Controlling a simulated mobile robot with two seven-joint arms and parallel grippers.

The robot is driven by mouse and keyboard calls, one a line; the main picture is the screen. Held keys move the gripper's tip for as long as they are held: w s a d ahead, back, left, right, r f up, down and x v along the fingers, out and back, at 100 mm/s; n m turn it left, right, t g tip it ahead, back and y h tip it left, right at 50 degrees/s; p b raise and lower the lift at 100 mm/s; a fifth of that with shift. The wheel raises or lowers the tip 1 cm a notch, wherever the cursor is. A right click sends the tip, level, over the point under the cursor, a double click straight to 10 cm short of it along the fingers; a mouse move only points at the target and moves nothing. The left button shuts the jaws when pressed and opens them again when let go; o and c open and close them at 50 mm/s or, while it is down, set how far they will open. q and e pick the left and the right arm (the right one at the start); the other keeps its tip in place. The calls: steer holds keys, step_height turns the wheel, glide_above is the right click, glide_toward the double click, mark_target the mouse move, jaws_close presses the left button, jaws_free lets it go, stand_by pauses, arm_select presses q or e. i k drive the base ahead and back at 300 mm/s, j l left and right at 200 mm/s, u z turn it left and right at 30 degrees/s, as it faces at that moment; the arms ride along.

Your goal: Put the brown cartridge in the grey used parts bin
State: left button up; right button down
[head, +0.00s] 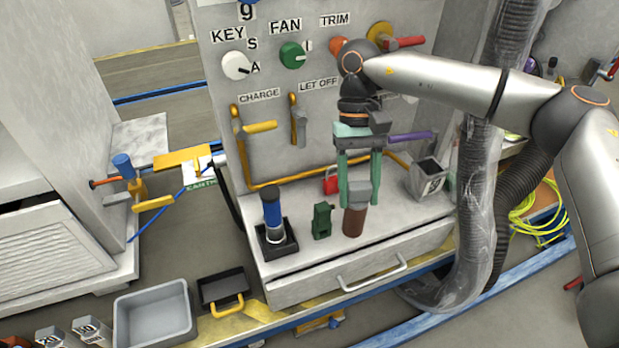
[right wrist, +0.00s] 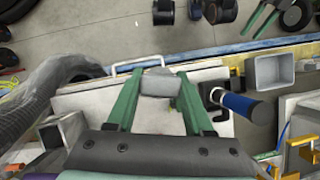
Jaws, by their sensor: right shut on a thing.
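The brown cartridge (head: 353,222) is upright at the ledge of the panel, with a grey block-like top (head: 359,191). My right gripper (head: 360,196) points down with its green fingers on either side of that grey top and is shut on it. In the right wrist view the grey top (right wrist: 160,84) sits between the fingertips (right wrist: 158,76) and hides the brown body. I cannot tell whether the cartridge's base touches the ledge. The grey bin (head: 153,312) stands open and empty at the lower left; it also shows in the right wrist view (right wrist: 272,70).
A blue cylinder (head: 272,212) stands in a black holder (head: 275,250) on the ledge (head: 300,262), with a small green part (head: 322,220) beside the cartridge. A black tray (head: 221,287) lies between ledge and grey bin. A thick hose (head: 481,190) hangs at right.

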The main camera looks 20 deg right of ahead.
mark_target(161, 324)
steer(key=k+j+u, duration=0.1)
steer(key=j, duration=0.25)
steer(key=k+j, duration=0.1)
steer(key=j, duration=0.25)
steer(key=k+j+u, duration=0.15)
steer(key=j, duration=0.25)
steer(key=u, duration=0.95)
